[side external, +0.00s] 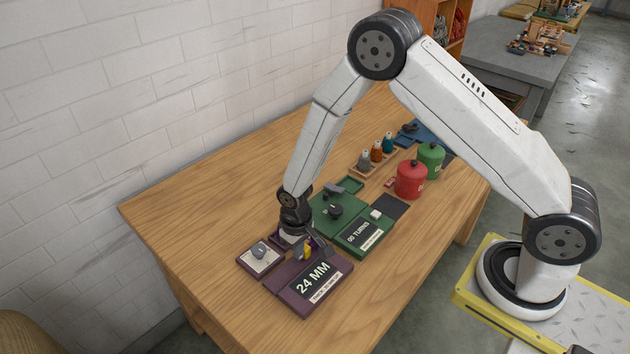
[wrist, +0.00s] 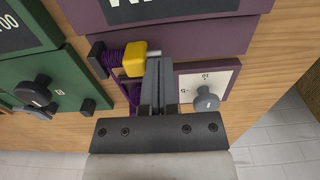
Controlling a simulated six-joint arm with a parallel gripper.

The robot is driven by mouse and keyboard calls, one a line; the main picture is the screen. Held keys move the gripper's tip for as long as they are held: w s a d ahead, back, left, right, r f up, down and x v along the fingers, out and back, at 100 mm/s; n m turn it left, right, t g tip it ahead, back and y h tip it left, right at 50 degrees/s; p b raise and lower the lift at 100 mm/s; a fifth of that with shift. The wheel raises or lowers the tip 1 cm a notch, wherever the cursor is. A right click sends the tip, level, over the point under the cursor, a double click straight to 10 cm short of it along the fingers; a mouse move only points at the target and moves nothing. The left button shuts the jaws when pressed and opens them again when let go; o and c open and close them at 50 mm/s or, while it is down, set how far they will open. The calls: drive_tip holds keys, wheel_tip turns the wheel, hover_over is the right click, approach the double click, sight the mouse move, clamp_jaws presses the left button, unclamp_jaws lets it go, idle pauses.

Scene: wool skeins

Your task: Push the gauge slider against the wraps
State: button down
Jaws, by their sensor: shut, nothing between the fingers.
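The gauge slider is a yellow block (wrist: 134,59) on a grey rod at the purple station; it also shows in the side view (side external: 307,246). Purple yarn wraps (wrist: 111,59) lie on the rod just left of the slider in the wrist view, between it and a dark end post (wrist: 97,59). I see little or no gap between slider and wraps. My gripper (wrist: 159,66) is shut and empty, its fingertips close beside the slider's right side in the wrist view. I cannot tell whether they touch. In the side view my gripper (side external: 296,238) is low over the purple station, partly hiding it.
A white dial plate with a grey knob (wrist: 206,99) sits close right of my fingers. The "24 MM" display (side external: 313,281) stands beside the rod. A green station with a dark knob (wrist: 36,93) is to the left. Red (side external: 411,179) and green (side external: 431,158) canisters stand farther back.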

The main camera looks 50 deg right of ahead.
sight(299, 262)
wheel_tip(299, 262, up, 8)
idle(1.2)
drive_tip(key=s+d+r+t, duration=0.2)
drive_tip(key=s+d+r, duration=0.5)
drive_tip(key=s+r, duration=0.4)
drive_tip(key=shift+s+d+t, duration=0.3)
drive_tip(key=shift+s, duration=0.6)
idle(1.3)
